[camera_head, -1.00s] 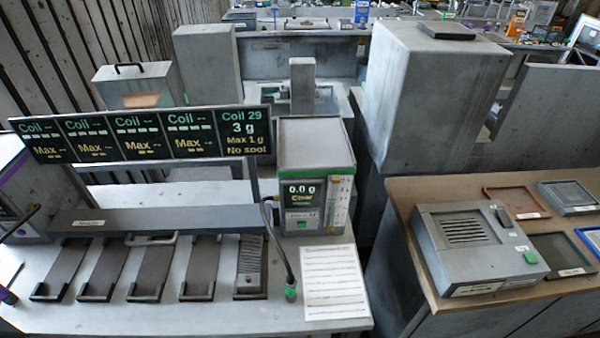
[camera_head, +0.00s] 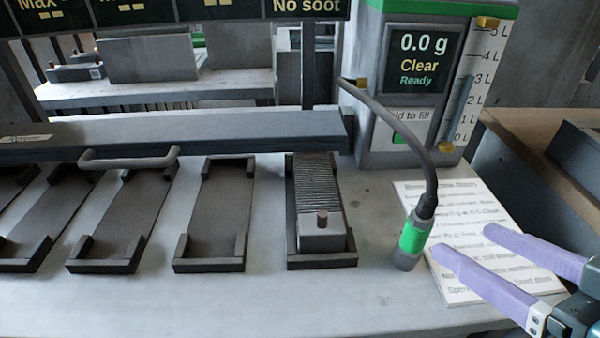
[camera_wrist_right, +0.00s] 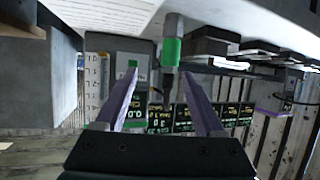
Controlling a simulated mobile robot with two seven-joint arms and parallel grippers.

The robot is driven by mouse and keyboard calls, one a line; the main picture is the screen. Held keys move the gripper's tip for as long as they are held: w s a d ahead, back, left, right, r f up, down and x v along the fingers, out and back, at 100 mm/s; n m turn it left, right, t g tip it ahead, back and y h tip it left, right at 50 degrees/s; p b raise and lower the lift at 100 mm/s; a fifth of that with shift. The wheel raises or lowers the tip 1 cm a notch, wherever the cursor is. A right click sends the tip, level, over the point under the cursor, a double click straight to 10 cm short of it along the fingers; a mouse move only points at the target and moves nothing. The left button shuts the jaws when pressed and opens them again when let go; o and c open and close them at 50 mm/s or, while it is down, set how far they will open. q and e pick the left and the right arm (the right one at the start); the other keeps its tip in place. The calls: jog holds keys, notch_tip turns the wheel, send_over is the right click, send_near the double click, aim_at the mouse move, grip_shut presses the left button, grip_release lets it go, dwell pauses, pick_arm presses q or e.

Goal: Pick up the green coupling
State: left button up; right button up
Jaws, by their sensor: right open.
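The green coupling (camera_head: 413,237) is a short cylinder with a green band and a grey lower end. It hangs at the end of a dark hose (camera_head: 420,140) that comes from the side of the metering unit (camera_head: 385,125). My right gripper (camera_head: 463,241) is open and empty, its two purple fingers just right of the coupling, over the printed sheet. In the right wrist view, the coupling (camera_wrist_right: 172,50) shows ahead, between the lines of the open fingers (camera_wrist_right: 160,77) and slightly past their tips. I see no contact. My left gripper is not in view.
The printed sheet (camera_head: 470,200) lies on the bench under my right fingers. A grey coil block (camera_head: 320,237) with a ribbed top sits in the rightmost tray. Several dark trays (camera_head: 215,210) stand left of it. The front of the bench (camera_head: 250,300) is clear.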

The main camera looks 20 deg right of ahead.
aim_at(417, 229)
jog(key=shift+w+a+f+y, duration=0.15)
jog(key=shift+w+f, duration=0.05)
jog(key=shift+f, duration=0.2)
jog(key=shift+w+a+f+y, duration=0.15)
jog(key=shift+f, duration=0.2)
jog(key=shift+w+a, duration=0.15)
jog(key=shift+w, duration=0.2)
jog(key=x, duration=0.3)
jog(key=shift+w+f+b, duration=0.1)
jog(key=shift+w+b, duration=0.25)
jog(key=shift+w, duration=0.05)
jog(key=shift+a+b+x, duration=0.2)
jog(key=shift+b+x, duration=0.05)
jog(key=shift+x, duration=1.1)
jog(key=shift+a+b+x, duration=0.15)
jog(key=shift+b+x, duration=0.05)
jog(key=shift+x, duration=1.15)
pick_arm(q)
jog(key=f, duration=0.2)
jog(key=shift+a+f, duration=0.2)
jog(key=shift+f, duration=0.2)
pick_arm(e)
jog(key=shift+s+f, duration=0.1)
jog(key=shift+s, duration=0.05)
jog(key=shift+c, duration=0.4)
grip_shut()
